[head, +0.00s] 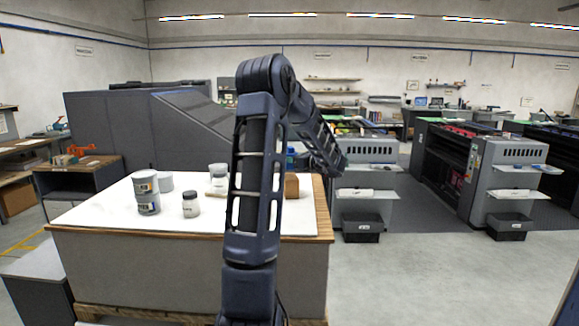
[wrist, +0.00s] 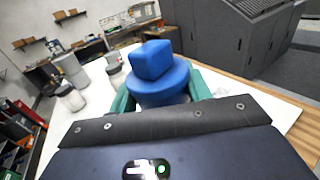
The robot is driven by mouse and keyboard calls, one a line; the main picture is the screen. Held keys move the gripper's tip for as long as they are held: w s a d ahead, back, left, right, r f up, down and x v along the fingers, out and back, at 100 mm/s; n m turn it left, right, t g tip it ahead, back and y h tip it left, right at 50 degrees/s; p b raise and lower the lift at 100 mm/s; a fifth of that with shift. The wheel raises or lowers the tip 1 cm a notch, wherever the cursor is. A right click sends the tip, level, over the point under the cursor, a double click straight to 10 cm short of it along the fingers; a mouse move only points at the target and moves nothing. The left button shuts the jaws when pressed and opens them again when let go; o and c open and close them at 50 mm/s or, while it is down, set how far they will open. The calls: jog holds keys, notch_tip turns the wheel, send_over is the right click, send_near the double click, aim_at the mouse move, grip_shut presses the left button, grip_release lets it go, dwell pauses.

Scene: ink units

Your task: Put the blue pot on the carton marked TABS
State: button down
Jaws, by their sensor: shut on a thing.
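The blue pot (wrist: 158,82) is round with a blocky blue top, and it sits between the green fingers of my gripper (wrist: 162,95) in the wrist view. My gripper is shut on it. In the head view only a small blue patch of the pot (head: 291,158) shows beside my arm, which hides the gripper. A brown box-like thing (head: 292,186) stands on the white table top just below that patch, partly behind my arm. I cannot read any mark on it, so I cannot tell whether it is the TABS carton. The pot's underside is hidden.

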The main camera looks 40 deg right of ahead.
aim_at(289, 164)
jog(key=shift+f, duration=1.6)
jog(key=shift+f, duration=0.2)
jog(key=c, duration=0.7)
grip_release()
jog(key=shift+o, duration=0.2)
jog(key=shift+r, duration=0.2)
jog(key=v, duration=1.2)
jog(key=shift+a+f, duration=0.1)
